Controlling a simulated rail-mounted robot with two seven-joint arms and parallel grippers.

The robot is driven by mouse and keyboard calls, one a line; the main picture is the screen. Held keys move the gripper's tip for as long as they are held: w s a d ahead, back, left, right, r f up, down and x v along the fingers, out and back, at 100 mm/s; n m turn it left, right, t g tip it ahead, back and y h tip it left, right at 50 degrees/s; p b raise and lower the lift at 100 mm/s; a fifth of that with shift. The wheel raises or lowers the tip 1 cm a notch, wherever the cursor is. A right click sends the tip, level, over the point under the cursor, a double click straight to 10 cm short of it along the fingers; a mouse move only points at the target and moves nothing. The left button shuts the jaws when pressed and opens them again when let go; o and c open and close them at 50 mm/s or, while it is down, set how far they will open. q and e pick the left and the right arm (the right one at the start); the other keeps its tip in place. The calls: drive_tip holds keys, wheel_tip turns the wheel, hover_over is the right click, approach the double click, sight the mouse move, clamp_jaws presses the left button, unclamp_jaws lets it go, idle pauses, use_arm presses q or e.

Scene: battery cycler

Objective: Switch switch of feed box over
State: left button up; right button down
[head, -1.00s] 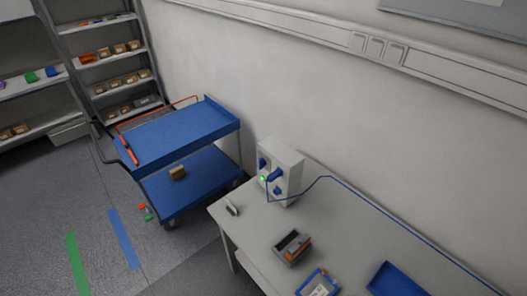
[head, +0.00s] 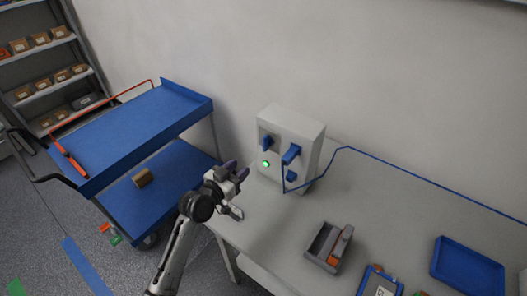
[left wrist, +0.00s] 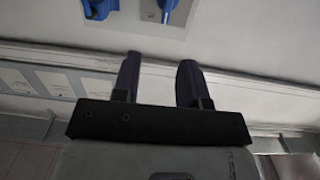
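The feed box (head: 300,122) is a pale grey box at the back left of the table, against the wall. Its front bears a blue switch-like handle (head: 267,143) at upper left, a lit green lamp (head: 266,163) below it, and larger blue parts to the right, one with a blue cable. I cannot tell the switch's position. My left gripper (head: 240,172) is left of the box front, apart from it. In the left wrist view its two dark purple fingers (left wrist: 159,65) stand apart with nothing between them; blue parts (left wrist: 97,8) show at the top edge. My right gripper is not in view.
The blue cable (head: 430,181) runs from the box along the back of the table (head: 280,235). A grey holder (head: 325,245), a blue tray (head: 468,268) and a blue-framed device (head: 380,283) lie to the right. A blue cart (head: 130,130) stands left of the table.

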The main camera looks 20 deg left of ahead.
sight(263, 140)
use_arm(q)
drive_tip(key=shift+t, duration=0.4)
drive_tip(key=x, duration=0.4)
drive_tip(key=b+x, duration=0.1)
drive_tip(key=x, duration=0.3)
drive_tip(key=a+x, duration=0.1)
drive_tip(key=x, duration=0.3)
drive_tip(key=shift+w+d+r, duration=0.1)
drive_tip(key=shift+w+r, duration=0.15)
drive_tip(key=shift+w, duration=0.15)
drive_tip(key=shift+b+x, duration=0.35)
drive_tip(key=shift+x, duration=0.7)
drive_tip(key=shift+c, duration=0.5)
clamp_jaws()
